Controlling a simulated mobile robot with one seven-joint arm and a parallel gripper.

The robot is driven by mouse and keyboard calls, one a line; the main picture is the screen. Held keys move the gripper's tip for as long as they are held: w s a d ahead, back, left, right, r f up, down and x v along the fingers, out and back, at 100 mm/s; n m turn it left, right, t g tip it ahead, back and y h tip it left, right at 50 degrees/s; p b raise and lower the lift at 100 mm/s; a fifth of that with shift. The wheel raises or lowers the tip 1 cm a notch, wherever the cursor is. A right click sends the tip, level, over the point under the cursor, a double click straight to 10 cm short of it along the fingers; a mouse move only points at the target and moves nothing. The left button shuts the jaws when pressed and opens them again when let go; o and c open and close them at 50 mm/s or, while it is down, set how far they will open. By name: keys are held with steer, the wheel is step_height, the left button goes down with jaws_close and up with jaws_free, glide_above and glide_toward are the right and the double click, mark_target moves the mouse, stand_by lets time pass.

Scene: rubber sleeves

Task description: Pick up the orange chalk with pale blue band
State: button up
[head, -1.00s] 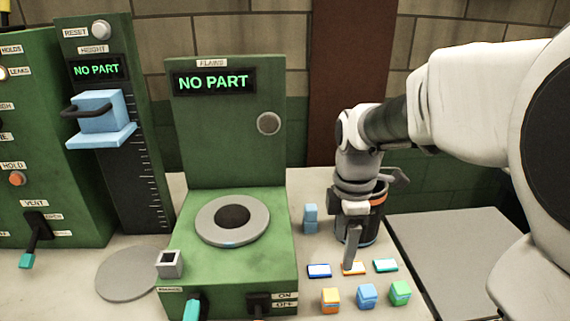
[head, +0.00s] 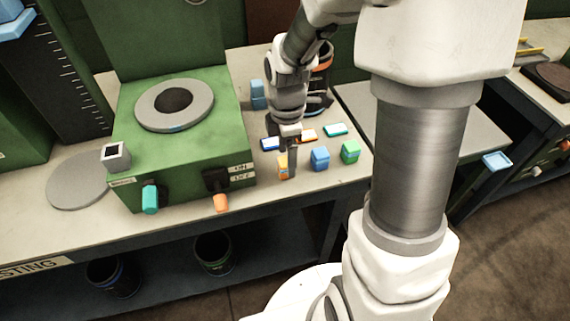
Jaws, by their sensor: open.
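An orange block (head: 282,168) stands at the front left of a small group on the bench. It is partly hidden by my gripper (head: 291,172). A flat orange piece (head: 308,136) with a pale middle lies behind it. The view is too small to tell clearly which of the two is the chalk with the pale blue band. My gripper points down, open, with a finger in front of or beside the orange block. I cannot tell whether it touches the block.
A blue block (head: 320,159) and a green block (head: 350,152) stand to the right. Flat blue (head: 269,143) and teal (head: 335,130) pieces lie behind. The green machine (head: 180,170) is close on the left. A dark round container (head: 320,88) stands behind my gripper.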

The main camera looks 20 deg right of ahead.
steer(key=shift+f, duration=1.4)
jaws_close()
